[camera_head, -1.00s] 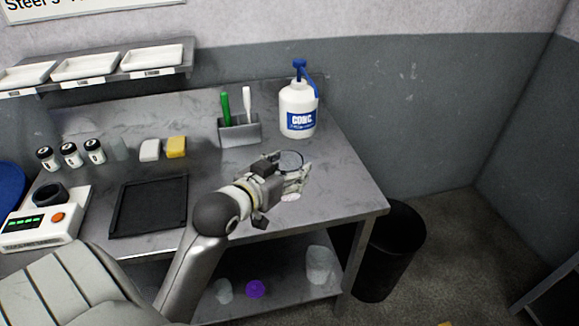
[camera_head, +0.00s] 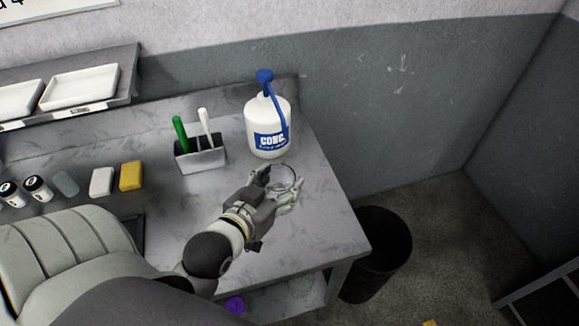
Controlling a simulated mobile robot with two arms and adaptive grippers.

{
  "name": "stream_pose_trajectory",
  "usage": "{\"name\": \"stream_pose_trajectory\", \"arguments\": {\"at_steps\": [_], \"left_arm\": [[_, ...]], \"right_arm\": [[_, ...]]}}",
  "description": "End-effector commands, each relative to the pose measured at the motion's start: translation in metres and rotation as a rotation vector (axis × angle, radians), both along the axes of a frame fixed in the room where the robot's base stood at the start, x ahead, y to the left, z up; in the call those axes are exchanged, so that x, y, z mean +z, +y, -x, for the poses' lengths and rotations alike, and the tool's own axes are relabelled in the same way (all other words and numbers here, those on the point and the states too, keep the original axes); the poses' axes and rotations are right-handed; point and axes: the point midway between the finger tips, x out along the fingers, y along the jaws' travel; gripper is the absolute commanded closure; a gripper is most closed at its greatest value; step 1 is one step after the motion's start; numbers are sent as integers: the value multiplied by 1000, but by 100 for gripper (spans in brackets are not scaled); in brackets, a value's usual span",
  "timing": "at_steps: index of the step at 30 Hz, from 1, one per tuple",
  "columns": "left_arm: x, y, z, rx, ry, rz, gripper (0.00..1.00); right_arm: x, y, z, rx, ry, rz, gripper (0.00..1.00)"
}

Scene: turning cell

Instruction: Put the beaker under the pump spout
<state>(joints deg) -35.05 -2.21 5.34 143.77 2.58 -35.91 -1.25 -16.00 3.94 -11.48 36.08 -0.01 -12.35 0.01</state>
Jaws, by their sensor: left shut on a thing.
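The pump bottle (camera_head: 268,125) is white with a blue label and a blue pump top (camera_head: 265,77). It stands at the back right of the bench, and its blue spout (camera_head: 279,112) slopes down along its right side. My left gripper (camera_head: 281,184) is shut on the clear glass beaker (camera_head: 286,176), just in front of the bottle. The beaker shows mostly as a thin round rim between the fingers; its lower part is hard to see. I cannot tell whether its base touches the bench. My right gripper is not in view.
A grey holder (camera_head: 200,158) with a green and a white tool stands left of the bottle. A yellow block (camera_head: 131,176) and a white block (camera_head: 102,181) lie further left. The bench (camera_head: 325,225) is clear to the right. A black bin (camera_head: 380,255) stands beyond its right edge.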

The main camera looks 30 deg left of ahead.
Motion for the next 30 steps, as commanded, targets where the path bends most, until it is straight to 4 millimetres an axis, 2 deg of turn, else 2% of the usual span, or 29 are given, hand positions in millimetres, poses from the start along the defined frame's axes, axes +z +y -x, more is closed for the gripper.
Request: {"name": "stream_pose_trajectory", "arguments": {"at_steps": [3,9,12,14,19,24,30], "left_arm": [[-3,1,-2,1,-5,-2,69],[-15,13,-24,1,-8,-5,69],[-22,23,-43,1,-6,-4,69],[-24,29,-53,0,-2,-3,69],[-39,45,-81,1,-3,-3,69],[-68,54,-99,0,-1,-2,69],[-88,62,-113,0,-3,-1,69]], "right_arm": [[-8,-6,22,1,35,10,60],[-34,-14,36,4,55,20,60],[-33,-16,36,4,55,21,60],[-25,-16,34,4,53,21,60],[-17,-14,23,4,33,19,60],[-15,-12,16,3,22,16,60],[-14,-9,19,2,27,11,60]]}}
